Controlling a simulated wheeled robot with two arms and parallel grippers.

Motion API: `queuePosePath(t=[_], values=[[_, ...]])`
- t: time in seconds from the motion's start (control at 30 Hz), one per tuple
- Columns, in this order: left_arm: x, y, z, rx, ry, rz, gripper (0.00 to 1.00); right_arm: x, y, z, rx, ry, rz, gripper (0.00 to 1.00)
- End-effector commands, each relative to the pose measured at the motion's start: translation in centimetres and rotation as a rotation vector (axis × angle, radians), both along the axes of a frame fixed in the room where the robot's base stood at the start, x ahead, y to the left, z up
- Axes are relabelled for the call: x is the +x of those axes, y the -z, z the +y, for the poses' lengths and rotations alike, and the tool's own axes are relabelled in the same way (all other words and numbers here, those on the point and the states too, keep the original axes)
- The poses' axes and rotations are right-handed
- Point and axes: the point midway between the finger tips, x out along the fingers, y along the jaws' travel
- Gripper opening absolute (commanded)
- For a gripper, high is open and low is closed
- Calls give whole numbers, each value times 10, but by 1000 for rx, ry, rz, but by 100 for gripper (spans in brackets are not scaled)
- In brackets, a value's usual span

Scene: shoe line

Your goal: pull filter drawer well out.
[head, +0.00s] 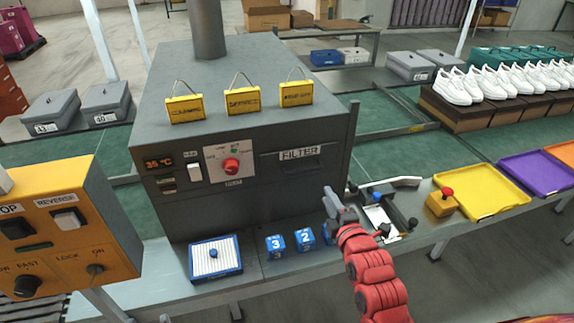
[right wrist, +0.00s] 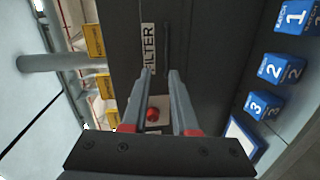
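The filter drawer (head: 306,168) is in the front of the dark grey machine, under a white FILTER label (head: 299,153). Its front looks flush with the machine, so it appears shut. A dark handle bar (right wrist: 167,42) shows beside the label in the right wrist view. My right gripper (head: 335,203) is in front of the machine, below and right of the drawer, and apart from it. In the right wrist view its fingers (right wrist: 160,73) are apart with nothing between them; the red knob shows beyond. My left gripper is not in view.
Blue numbered cubes (head: 275,246) and a blue-framed white ribbed panel (head: 215,275) stand on the ledge below. A red dial (head: 231,165) is left of the drawer. A tool with black handles (head: 385,215) lies right of my gripper. A yellow control box (head: 70,225) is at left.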

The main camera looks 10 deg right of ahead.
Motion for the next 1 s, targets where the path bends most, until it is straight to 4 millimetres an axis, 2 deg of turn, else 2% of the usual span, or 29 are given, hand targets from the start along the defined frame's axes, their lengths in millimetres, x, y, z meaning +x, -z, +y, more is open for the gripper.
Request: queuePosePath(t=[0.1,0.27,0.4,0.47,1.0], values=[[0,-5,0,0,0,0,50,-4,1,3,-74,-26,61,27],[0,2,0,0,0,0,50,3,8,4,-97,-35,78,27],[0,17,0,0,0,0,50,22,14,6,-93,-37,72,27],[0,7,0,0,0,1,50,33,8,6,-92,-37,77,27],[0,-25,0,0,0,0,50,121,27,8,-92,-35,79,27]])
